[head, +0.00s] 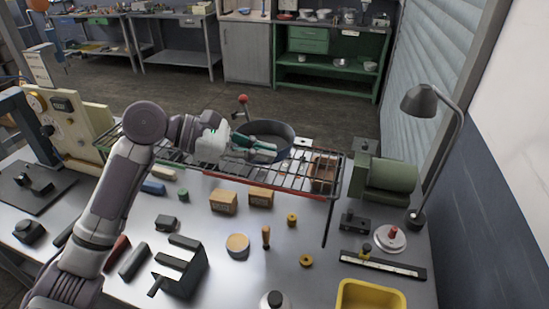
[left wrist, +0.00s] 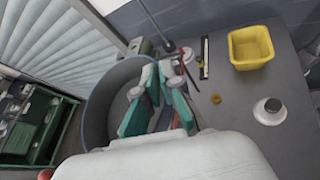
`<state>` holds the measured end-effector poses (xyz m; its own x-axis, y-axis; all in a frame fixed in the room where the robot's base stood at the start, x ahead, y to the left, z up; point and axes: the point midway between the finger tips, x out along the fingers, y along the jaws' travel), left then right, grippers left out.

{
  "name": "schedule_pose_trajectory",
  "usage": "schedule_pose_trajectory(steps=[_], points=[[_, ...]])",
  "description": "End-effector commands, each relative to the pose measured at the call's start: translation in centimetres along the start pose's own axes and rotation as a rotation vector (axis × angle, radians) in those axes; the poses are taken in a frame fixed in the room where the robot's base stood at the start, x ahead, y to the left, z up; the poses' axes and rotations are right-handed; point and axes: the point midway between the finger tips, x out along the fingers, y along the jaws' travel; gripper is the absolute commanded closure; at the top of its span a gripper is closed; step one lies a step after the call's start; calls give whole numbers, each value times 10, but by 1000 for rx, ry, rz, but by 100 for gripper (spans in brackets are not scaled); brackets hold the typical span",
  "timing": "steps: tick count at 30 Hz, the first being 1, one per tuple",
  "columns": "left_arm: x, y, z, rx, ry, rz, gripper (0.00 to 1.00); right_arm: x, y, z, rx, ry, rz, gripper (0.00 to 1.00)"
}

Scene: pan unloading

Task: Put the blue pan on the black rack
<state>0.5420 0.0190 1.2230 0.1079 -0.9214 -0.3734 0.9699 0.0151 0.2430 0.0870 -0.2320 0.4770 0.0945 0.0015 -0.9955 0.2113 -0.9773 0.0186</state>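The blue pan (head: 279,132) is round and dark blue and sits at the middle of the black rack (head: 310,181), upright as far as I can see. Its underside is hidden, so contact with the wires is not clear. In the left wrist view the pan (left wrist: 97,100) shows at the left, its inside facing up. My left gripper (head: 268,150) is at the pan's near side, over its rim. It also shows in the left wrist view (left wrist: 160,85), its green-padded fingers apart with a gap between them. My right gripper is not in view.
Below the rack lie wooden blocks (head: 223,202) and small parts. A yellow bin (head: 371,295) stands at the front right. A lamp (head: 420,101) and a green machine (head: 388,178) stand right of the rack. A beige machine (head: 72,125) stands at the left.

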Motion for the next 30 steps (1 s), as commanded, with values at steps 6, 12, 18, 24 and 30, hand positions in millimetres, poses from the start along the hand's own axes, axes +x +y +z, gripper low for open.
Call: schedule_pose_trajectory(steps=[6, 12, 18, 24, 30], points=[[24, 40, -29, -2, -4, -1, 100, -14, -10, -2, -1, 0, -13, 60], [34, 55, -44, 3, -2, -1, 100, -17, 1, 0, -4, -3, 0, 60], [42, 52, -63, -1, -2, -1, 100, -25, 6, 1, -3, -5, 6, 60], [50, 47, -81, 3, -3, 1, 100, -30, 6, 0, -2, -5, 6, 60], [50, 47, -82, 4, -3, 1, 100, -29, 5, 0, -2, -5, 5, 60]])
